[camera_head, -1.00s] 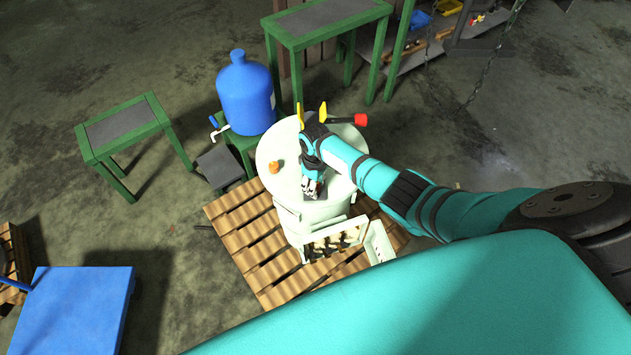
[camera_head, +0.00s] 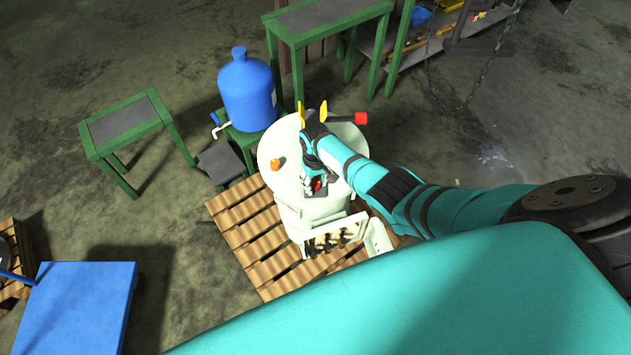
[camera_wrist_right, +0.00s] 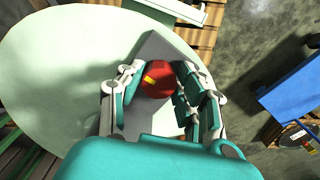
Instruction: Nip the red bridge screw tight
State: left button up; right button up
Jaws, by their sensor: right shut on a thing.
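The red bridge screw (camera_wrist_right: 158,80) has a round red head with a yellow mark. It sits above a grey bar (camera_wrist_right: 172,48) on the pale round lid (camera_wrist_right: 60,60). My right gripper (camera_wrist_right: 160,88) has its fingers on both sides of the screw head and is shut on it. In the head view the right gripper (camera_head: 316,184) is over the near right part of the lid (camera_head: 285,148), with a bit of the red screw (camera_head: 317,185) showing between its fingers. The fingers hide the screw's lower part. My left gripper is not in view.
An orange knob (camera_head: 277,164) stands on the lid's left side. A black rod with a red end (camera_head: 361,118) and yellow parts (camera_head: 323,110) are at the lid's back. The vessel stands on a wooden pallet (camera_head: 245,235). A blue jug (camera_head: 247,92) is behind it.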

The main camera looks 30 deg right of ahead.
aim_at(316, 184)
dwell(0.3)
jog(key=o, duration=1.1)
jog(key=shift+o, duration=0.2)
notch_tip(316, 184, up, 12)
jog(key=shift+s, duration=0.1)
